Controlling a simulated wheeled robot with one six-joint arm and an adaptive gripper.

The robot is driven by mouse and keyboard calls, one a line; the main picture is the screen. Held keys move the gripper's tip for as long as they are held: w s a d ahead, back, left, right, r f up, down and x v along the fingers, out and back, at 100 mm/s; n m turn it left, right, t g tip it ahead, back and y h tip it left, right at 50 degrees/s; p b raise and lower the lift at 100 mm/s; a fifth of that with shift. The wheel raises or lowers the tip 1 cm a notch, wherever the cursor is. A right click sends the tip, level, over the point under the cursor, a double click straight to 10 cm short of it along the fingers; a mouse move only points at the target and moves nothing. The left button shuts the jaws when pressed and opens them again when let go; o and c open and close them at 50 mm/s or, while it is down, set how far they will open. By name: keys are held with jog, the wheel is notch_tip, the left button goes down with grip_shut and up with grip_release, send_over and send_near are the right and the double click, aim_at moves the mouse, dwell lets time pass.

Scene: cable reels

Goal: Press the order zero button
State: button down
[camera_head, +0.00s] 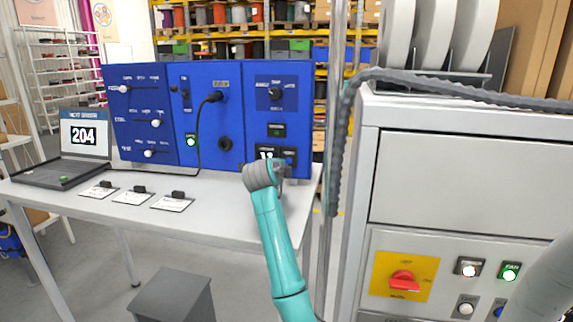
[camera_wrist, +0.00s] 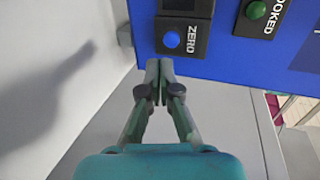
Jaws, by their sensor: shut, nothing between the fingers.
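In the wrist view the zero button (camera_wrist: 171,40) is a round blue cap on a black plate lettered ZERO, mounted on the blue panel (camera_wrist: 222,68). My gripper (camera_wrist: 158,66) is shut with nothing in it. Its fingertips appear just below the button in the picture, close to the lower edge of the black plate. I cannot tell whether they touch the panel. In the head view the same blue panel (camera_head: 247,95) stands upright on the table, and my wrist covers its lower right part, so the zero button is not clearly seen there.
A green button (camera_wrist: 256,10) on another black plate lies right of the zero button in the wrist view. A laptop (camera_head: 84,136) reading 204 and several cards with dark blocks (camera_head: 132,195) are on the table (camera_head: 233,212). A grey cabinet (camera_head: 460,182) stands to the right.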

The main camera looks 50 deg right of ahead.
aim_at(289, 162)
jog(key=shift+r+x, duration=0.2)
jog(key=shift+x, duration=0.8)
jog(key=shift+r+x, duration=0.2)
jog(key=shift+x, duration=0.8)
jog(key=shift+r+x, duration=0.15)
jog(key=shift+x, duration=0.85)
jog(key=shift+w+d, duration=0.15)
jog(key=shift+d, duration=0.1)
